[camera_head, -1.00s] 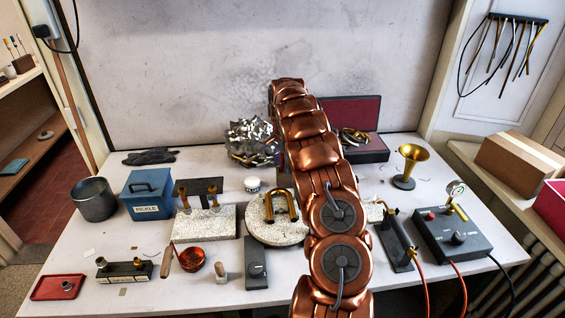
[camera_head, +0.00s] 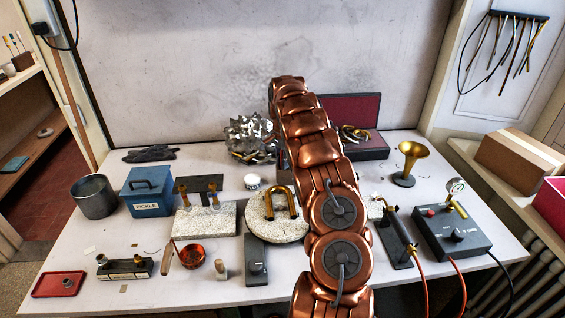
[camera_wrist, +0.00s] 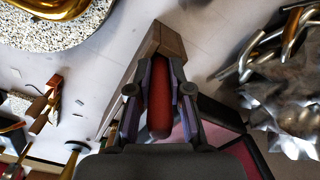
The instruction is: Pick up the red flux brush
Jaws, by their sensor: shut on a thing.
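In the wrist view, my gripper (camera_wrist: 160,88) is shut on a red, rounded handle, which I take to be the red flux brush (camera_wrist: 159,108). The handle lies between the two fingers, its blunt end towards the camera. Its far end and any bristles are hidden. A brown wooden block or holder (camera_wrist: 168,42) is just beyond the fingertips; I cannot tell whether the brush is still inside it. In the head view, my own arm hides the gripper and the brush.
Crumpled silvery metal (camera_head: 247,135) lies close to the gripper, also in the wrist view (camera_wrist: 285,100). A round speckled slab (camera_head: 262,230) carries a brass U-bend (camera_head: 281,203). An open dark case with red lining (camera_head: 350,112) stands behind.

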